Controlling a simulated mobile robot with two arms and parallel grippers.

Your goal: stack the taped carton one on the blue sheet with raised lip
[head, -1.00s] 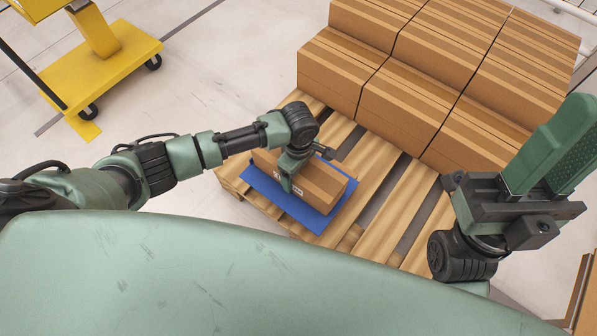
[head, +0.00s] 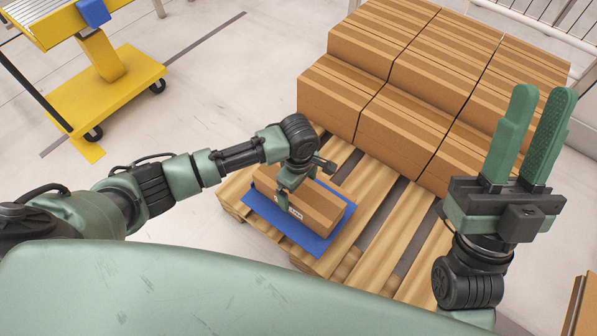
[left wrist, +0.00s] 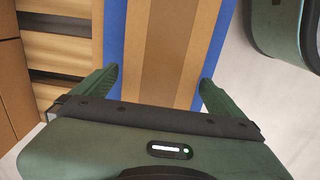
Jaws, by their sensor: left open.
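The taped carton (head: 315,207) is a brown box lying on the blue sheet (head: 322,241), which shows around its edges on the pallet. A white label is on its near side. My left gripper (head: 285,197) is over the carton, its fingers apart. In the left wrist view the carton (left wrist: 172,50) lies between the two open fingers (left wrist: 157,92), with blue sheet along both sides. Whether the fingers touch the carton cannot be told. My right gripper (head: 526,130) is raised at the right, its two fingers apart with nothing between them.
The wooden pallet (head: 383,219) carries a two-layer stack of several brown cartons (head: 405,122) behind the blue sheet. A yellow cart (head: 104,90) stands at the back left. Another carton edge (head: 580,308) shows at the lower right. Bare pallet slats lie right of the sheet.

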